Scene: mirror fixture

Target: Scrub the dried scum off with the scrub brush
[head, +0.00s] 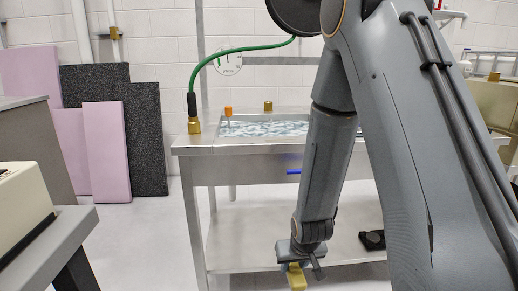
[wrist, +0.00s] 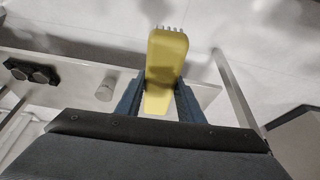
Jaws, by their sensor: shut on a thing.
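My gripper (head: 298,255) hangs low in front of the steel table, below the tabletop level. It is shut on a yellow scrub brush (head: 297,278). In the wrist view the brush (wrist: 166,60) sits between the two dark fingers of my gripper (wrist: 160,90), with pale bristles showing at its far end. The steel table (head: 190,146) has a recessed basin (head: 265,127) with a mottled blue-white, water-like surface. I cannot make out any dried scum in either view. My arm hides the right part of the table.
A green hose (head: 240,50) arches from a brass fitting (head: 194,126) on the table's left corner. The table's lower shelf (head: 240,255) holds a dark object (head: 372,239). Pink and black panels (head: 105,150) lean at the left wall. A grey bench (head: 60,240) stands at the near left.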

